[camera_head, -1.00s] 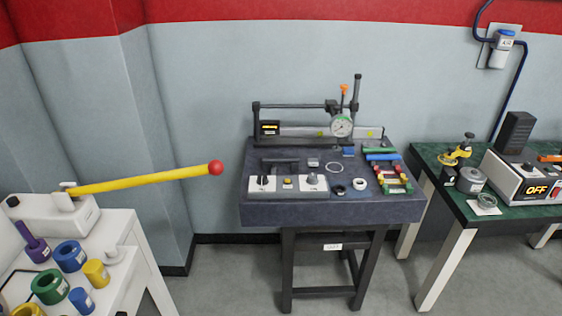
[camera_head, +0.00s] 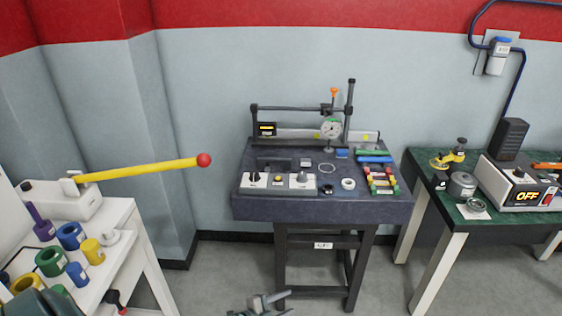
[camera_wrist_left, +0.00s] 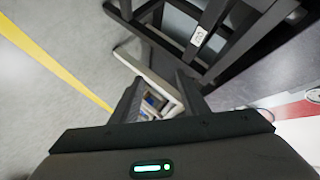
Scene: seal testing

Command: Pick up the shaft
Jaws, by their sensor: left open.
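I cannot single out the shaft with certainty. A dark bar-like piece (camera_head: 277,164) lies behind the control box on the dark granite table and may be it, but it is too small to tell. My left gripper (camera_head: 262,301) shows at the bottom edge, in front of and below the table, well apart from everything on it. It is open and empty. In the left wrist view its jaws (camera_wrist_left: 160,100) spread over the floor, with the table legs beyond. My right gripper is not in view.
The granite table (camera_head: 262,207) carries a dial gauge (camera_head: 331,128), a control box (camera_head: 252,190) and coloured blocks. At left, a white bench (camera_head: 122,222) holds coloured rings and a yellow lever (camera_head: 140,171). At right, a green bench (camera_head: 425,178) holds an OFF unit (camera_head: 520,190).

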